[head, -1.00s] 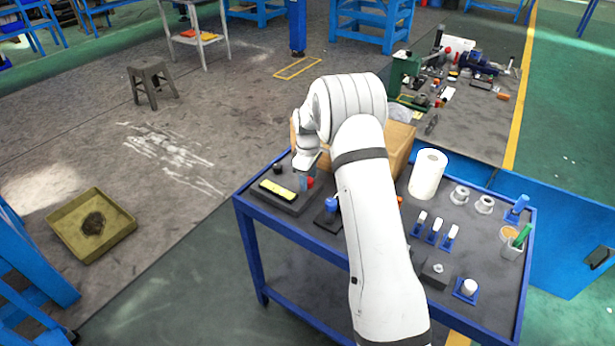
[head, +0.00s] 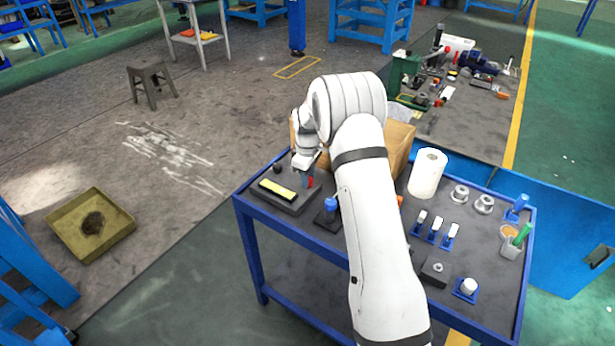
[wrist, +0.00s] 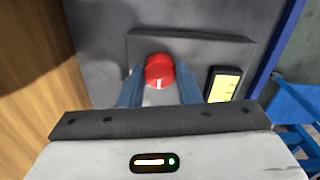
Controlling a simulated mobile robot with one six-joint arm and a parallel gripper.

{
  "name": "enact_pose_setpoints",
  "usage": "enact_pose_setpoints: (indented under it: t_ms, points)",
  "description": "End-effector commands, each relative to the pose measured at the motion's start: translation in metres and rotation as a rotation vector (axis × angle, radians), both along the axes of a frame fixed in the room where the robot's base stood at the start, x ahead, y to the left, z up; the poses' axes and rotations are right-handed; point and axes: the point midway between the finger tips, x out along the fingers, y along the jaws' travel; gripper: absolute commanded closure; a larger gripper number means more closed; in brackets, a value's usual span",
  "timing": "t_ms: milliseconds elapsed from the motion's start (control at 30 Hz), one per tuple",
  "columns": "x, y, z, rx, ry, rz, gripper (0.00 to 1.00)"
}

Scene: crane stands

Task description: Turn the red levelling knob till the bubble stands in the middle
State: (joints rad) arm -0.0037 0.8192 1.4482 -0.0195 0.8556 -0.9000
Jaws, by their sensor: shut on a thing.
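The red levelling knob (wrist: 159,70) sits between the two blue fingers of my gripper (wrist: 160,88) in the wrist view. The fingers are shut on it from both sides. In the head view my gripper (head: 306,178) reaches down to the right end of the dark levelling plate (head: 290,205), and little of the red knob shows. The yellow bubble vial (head: 277,189) lies along the plate; in the wrist view its yellow face (wrist: 223,88) is partly in view at the right. I cannot make out where the bubble stands.
The plate rests on a blue-edged cart (head: 300,240). A blue knob (head: 331,204) on a dark block stands close to the right. A wooden box (head: 399,140) is behind my arm. A paper roll (head: 427,173) and several small parts fill the right side.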

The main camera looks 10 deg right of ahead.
Motion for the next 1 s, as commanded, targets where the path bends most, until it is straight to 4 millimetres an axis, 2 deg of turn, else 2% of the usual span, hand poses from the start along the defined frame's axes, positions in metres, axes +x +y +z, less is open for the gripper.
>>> enact_pose_setpoints:
  t_ms: [267, 1000]
  points:
    - [0.0008, 0.0003, -0.0009, 0.0, -0.002, -0.142, 0.93]
    - [0.0015, 0.0006, 0.0, 0.0, -0.003, -0.831, 0.93]
